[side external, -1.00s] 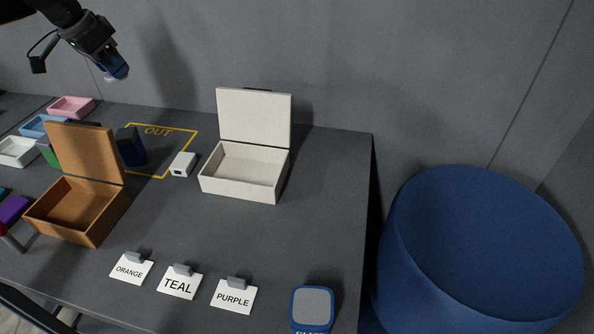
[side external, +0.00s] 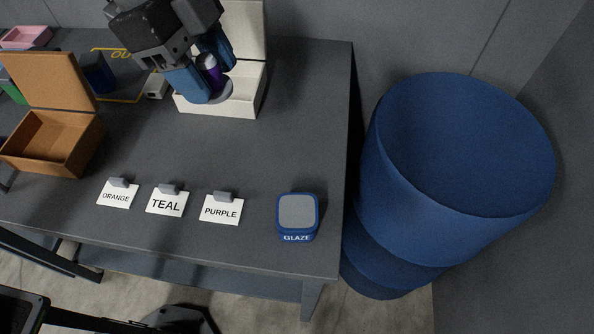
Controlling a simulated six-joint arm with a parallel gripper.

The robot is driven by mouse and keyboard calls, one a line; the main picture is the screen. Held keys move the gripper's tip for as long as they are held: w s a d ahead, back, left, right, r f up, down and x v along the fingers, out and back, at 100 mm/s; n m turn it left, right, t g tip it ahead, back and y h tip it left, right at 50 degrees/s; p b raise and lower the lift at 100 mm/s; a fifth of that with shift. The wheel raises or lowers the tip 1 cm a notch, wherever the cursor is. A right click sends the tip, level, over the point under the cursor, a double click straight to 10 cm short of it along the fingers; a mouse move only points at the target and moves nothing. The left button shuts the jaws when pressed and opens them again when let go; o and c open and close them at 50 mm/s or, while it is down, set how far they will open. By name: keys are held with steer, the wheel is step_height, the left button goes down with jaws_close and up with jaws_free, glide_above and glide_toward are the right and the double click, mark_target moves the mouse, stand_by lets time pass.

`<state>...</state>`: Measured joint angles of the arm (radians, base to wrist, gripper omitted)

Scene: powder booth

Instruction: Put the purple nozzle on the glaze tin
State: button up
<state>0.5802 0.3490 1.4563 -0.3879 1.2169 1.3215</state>
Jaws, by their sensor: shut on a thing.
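An open white box (side external: 245,95) and an open brown box (side external: 50,135) stand on the table (side external: 260,150). Cards marked ORANGE (side external: 117,195), TEAL (side external: 167,203) and PURPLE (side external: 220,210) stand along the front. A large blue drum (side external: 440,170) is beyond the table's right edge.

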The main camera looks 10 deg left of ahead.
steer(key=shift+s+d+m, duration=0.4)
steer(key=shift+s+d, duration=0.05)
steer(key=shift+s, duration=0.3)
step_height(320, 180, down, 5)
glide_above(304, 214)
steer(key=a, duration=0.1)
steer(key=f, duration=0.7)
steer(key=shift+w+a, duration=0.2)
steer(key=shift+f, duration=2)
steer(key=shift+f, duration=0.2)
steer(key=o, duration=0.9)
steer(key=shift+o, duration=0.2)
